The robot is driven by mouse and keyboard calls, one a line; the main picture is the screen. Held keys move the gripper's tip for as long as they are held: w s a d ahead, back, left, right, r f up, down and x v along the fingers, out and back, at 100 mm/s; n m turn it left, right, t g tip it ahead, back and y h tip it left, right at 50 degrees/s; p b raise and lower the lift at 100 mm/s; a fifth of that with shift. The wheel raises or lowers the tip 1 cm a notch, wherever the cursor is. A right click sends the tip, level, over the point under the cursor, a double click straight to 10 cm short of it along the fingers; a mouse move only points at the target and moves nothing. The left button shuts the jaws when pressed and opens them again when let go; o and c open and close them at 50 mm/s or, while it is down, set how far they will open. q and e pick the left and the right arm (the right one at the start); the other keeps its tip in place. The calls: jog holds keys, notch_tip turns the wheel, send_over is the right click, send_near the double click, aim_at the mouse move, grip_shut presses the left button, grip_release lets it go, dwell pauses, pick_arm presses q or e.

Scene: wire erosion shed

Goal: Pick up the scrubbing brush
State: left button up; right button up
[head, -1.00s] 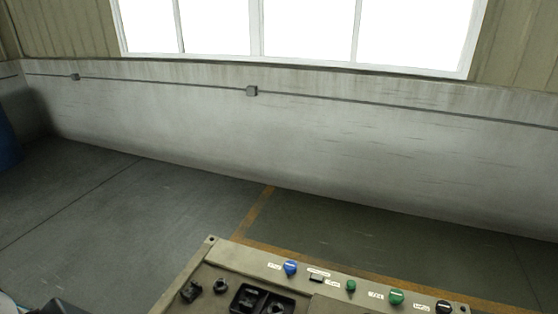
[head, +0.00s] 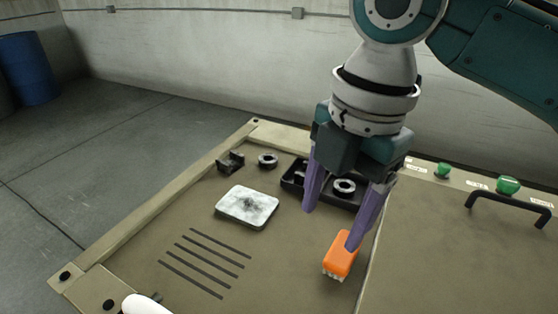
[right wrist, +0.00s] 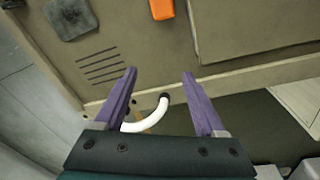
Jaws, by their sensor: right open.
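The scrubbing brush (head: 340,256) has an orange body with pale bristles below. It lies on the tan worktop (head: 300,285), left of a raised seam. In the right wrist view the brush (right wrist: 162,9) is cut by the top edge, ahead of the fingertips. My right gripper (head: 330,229) is open, with two purple fingers pointing down. In the head view its right fingertip overlaps the brush's upper right part; contact cannot be told. In the right wrist view nothing is between the fingertips (right wrist: 158,73). My left gripper is not in view.
A pale square plate (head: 247,207) lies left of the brush. Behind are a black tray (head: 293,180) with parts, a dark ring (head: 268,160) and a small dark block (head: 230,162). A black handle (head: 508,203) stands at right. A white curved handle (right wrist: 150,115) is at the near edge.

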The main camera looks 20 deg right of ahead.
aim_at(343, 251)
jog(key=w+d+f+n+b, duration=0.1)
jog(key=d+f+b, duration=0.1)
jog(key=b, duration=0.2)
jog(key=w+d+f+n+b, duration=0.1)
jog(key=w+d+f+b, duration=0.1)
jog(key=d+f+b, duration=0.1)
jog(key=w+d+f+n+h+b, duration=0.1)
jog(key=d+f+b, duration=0.1)
jog(key=b, duration=0.3)
jog(key=shift+w+d+f+n+g, duration=0.3)
jog(key=shift+d+f+g, duration=0.1)
jog(key=shift+f, duration=0.3)
notch_tip(343, 251, down, 4)
jog(key=shift+b, duration=0.3)
jog(key=f, duration=0.5)
jog(key=shift+a+f+b, duration=0.2)
jog(key=shift+a+b, duration=0.05)
jog(key=shift+b, duration=0.15)
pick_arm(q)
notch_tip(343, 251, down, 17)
pick_arm(e)
jog(key=c, duration=1.1)
jog(key=shift+r, duration=0.1)
jog(key=shift+c, duration=0.2)
